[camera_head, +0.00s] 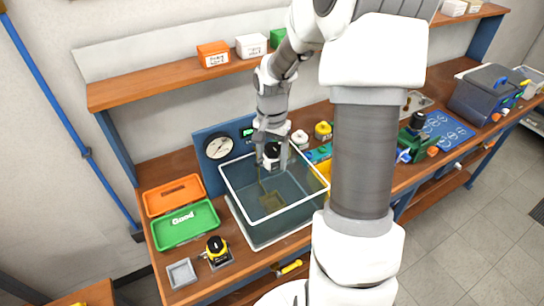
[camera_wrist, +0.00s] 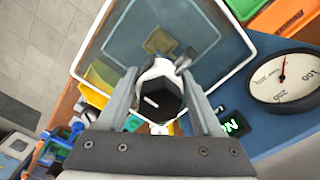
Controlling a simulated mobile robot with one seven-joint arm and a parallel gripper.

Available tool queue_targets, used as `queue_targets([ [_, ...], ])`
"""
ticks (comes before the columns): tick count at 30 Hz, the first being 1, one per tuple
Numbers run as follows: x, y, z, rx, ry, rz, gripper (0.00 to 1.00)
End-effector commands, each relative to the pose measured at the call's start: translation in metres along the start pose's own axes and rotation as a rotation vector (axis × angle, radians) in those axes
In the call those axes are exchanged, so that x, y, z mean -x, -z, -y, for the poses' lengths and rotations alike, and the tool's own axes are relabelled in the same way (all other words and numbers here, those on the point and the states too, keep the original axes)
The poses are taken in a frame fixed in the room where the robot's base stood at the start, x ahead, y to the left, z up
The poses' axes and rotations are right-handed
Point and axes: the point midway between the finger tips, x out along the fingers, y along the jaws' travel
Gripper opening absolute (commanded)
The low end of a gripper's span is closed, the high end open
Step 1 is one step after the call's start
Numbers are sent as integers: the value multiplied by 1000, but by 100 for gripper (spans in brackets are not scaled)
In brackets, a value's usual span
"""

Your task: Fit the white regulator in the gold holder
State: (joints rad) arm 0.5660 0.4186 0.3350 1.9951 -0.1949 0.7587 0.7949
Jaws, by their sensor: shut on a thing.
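My gripper (camera_head: 272,143) is shut on the white regulator (camera_head: 271,163), which has a black knob on top. In the wrist view the regulator (camera_wrist: 160,70) sits between the two fingers of my gripper (camera_wrist: 158,78), knob towards the camera. It hangs over the open clear tank (camera_head: 300,205) with a white rim. The gold holder (camera_head: 272,201) is a small square on the tank's floor, below the regulator and apart from it. It also shows past the regulator in the wrist view (camera_wrist: 158,40), and its inside is too small to read.
A blue panel with a gauge (camera_head: 219,146) and green display stands behind the tank. The tank walls surround the holder.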

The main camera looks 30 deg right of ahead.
Motion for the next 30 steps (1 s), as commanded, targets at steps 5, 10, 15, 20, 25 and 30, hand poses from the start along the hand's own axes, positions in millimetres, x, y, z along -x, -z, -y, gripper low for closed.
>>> queue_targets([
  [5, 1, 0, 0, 0, 1, -2, 0],
  [10, 0, 0, 1, 1, 1, -2, 0],
  [15, 1, 0, 1, 1, 1, -2, 0],
  [20, 1, 0, 0, 1, 1, -2, 0],
  [25, -2, 0, 0, 1, 1, -2, 0],
  [30, -6, 0, 0, 0, 1, -2, 0],
])
